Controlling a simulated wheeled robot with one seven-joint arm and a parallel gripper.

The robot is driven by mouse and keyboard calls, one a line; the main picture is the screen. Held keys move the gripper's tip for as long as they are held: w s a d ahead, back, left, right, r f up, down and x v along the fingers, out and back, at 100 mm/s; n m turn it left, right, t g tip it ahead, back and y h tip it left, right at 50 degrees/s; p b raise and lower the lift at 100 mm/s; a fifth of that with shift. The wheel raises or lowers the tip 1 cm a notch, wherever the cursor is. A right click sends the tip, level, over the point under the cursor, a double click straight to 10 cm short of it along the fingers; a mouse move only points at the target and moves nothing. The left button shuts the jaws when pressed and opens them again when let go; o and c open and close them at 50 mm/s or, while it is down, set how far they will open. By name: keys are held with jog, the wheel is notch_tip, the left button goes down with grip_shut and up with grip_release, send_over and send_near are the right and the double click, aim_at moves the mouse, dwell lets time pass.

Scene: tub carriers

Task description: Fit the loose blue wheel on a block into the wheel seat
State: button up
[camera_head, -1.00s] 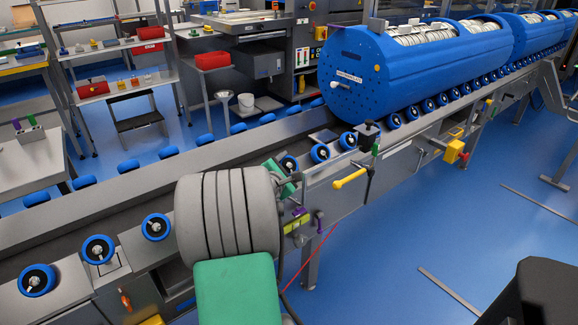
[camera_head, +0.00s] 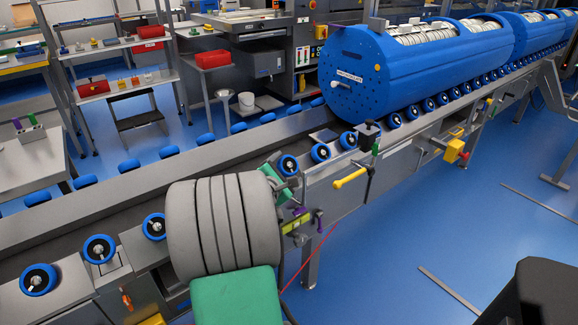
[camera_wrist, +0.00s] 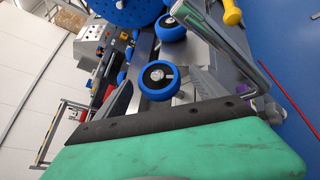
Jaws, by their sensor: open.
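Blue wheels with black hubs stand in a row along the near side of the conveyor. One wheel (camera_head: 98,248) at the lower left sits over a squarish metal piece; I cannot tell whether it is the loose one on a block. My gripper (camera_head: 283,183) is open, mostly behind my grey arm link, close to and just below another blue wheel (camera_head: 288,165). In the wrist view, a blue wheel (camera_wrist: 160,78) is just beyond the green and black part of my arm end. The wheel seat cannot be made out; my arm hides part of the rail.
A large blue tub (camera_head: 400,70) rests on the rollers at the upper right. A yellow-handled clamp (camera_head: 350,178) sticks out at the rail's front, right of my gripper. Shelves with red bins (camera_head: 212,60) stand behind. The blue floor at right is largely clear.

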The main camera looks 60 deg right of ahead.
jog(key=shift+v, duration=2.4)
jog(key=shift+r+p, duration=0.1)
jog(key=shift+p, duration=0.2)
